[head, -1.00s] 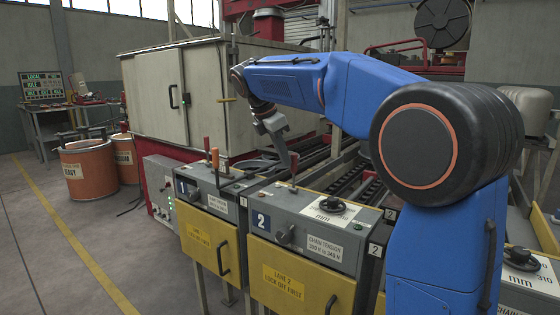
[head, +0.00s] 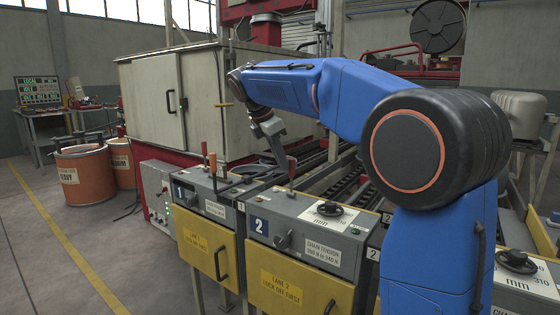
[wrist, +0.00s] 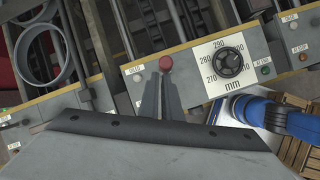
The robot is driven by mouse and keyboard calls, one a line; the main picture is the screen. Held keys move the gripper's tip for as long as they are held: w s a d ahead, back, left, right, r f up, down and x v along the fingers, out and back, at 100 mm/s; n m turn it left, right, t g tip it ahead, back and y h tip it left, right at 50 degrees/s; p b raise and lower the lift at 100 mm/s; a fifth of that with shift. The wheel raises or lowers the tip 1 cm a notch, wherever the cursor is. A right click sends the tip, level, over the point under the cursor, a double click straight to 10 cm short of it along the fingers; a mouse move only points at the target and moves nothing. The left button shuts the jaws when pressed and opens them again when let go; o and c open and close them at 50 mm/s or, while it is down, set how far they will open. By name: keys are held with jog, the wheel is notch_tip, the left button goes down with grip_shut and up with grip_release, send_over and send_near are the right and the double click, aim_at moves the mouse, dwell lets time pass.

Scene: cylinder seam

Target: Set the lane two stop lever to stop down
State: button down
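The lane two stop lever is a thin lever with a red handle (head: 291,166), rising from the back of the grey box marked 2. In the wrist view its red knob (wrist: 166,63) shows just beyond my fingertips. My gripper (head: 286,153) points down from my blue arm, and its tip is close by the red handle in the head view. In the wrist view the two grey tapered fingers of my gripper (wrist: 162,85) lie close together below the knob. Whether they touch or hold the lever is unclear. The lever's lower part is hidden in the wrist view.
The lane two box (head: 318,231) carries a black dial (head: 328,209) right of the lever. Roller tracks lie behind. A cream cabinet (head: 150,95) stands at back left.

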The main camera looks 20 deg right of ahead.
jog(key=w+a+v, duration=0.1)
jog(key=v, duration=1)
jog(key=shift+a, duration=0.4)
jog(key=shift+s+f, duration=0.1)
jog(key=shift+f, duration=0.05)
jog(key=s+d+f+m+t+y, duration=0.1)
jog(key=s+d+f+m+y, duration=0.1)
jog(key=s+f+m, duration=0.7)
jog(key=s+d+f+m+t+y, duration=0.2)
jog(key=s+d+f+m, duration=0.3)
jog(key=s+f, duration=2)
jog(key=s+m, duration=0.3)
jog(key=m, duration=0.2)
jog(key=shift+s+m+y, duration=0.3)
jog(key=shift+s, duration=0.1)
jog(key=shift+d, duration=0.1)
